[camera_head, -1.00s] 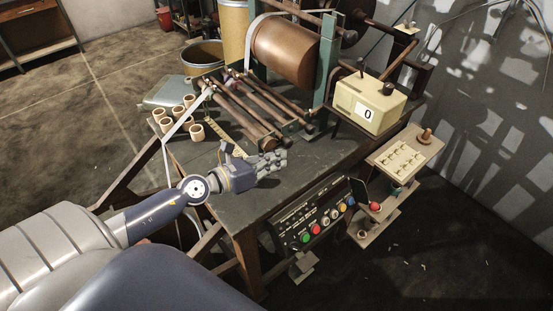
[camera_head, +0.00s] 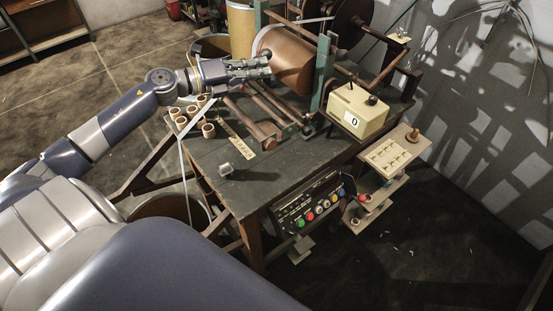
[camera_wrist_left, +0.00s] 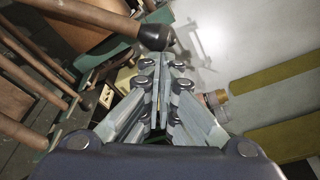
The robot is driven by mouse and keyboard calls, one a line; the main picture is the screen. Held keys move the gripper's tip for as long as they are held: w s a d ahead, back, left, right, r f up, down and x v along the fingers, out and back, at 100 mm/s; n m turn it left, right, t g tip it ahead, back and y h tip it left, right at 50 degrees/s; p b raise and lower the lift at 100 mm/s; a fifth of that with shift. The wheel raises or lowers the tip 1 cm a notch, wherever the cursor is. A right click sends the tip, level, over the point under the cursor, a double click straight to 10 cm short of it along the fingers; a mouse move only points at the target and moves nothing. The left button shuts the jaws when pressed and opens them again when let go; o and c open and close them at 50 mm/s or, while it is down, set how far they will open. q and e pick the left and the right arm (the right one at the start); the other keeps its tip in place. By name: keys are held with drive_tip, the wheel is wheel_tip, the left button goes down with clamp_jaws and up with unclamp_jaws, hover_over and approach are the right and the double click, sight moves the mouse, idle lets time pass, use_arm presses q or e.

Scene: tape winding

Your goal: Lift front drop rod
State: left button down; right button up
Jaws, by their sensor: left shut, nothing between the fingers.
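Several brown rods lie side by side in the low frame in front of the copper drum (camera_head: 290,55). The nearest rod (camera_head: 247,119) slopes down toward the table's front, and I cannot tell which rod is the front drop rod. My left gripper (camera_head: 268,62) is shut and empty, above the rods' far ends and in front of the drum. In the left wrist view its closed fingertips (camera_wrist_left: 163,60) are close to the dark end of a brown rod (camera_wrist_left: 95,14). Contact is unclear. More rods (camera_wrist_left: 25,60) show at the left there. My right gripper is not in view.
Several small rolls (camera_head: 190,115) stand on the bench (camera_head: 270,190) at left. A small metal piece (camera_head: 225,168) lies near its front. A cream counter box (camera_head: 358,110) showing 0 is at right. A button panel (camera_head: 312,210) hangs below the front edge.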

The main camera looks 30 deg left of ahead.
use_arm(q)
drive_tip(key=w+a+r+n, duration=0.3)
drive_tip(key=a+r, duration=0.5)
drive_tip(key=shift+a+r+h, duration=0.3)
drive_tip(key=shift+a+h, duration=0.1)
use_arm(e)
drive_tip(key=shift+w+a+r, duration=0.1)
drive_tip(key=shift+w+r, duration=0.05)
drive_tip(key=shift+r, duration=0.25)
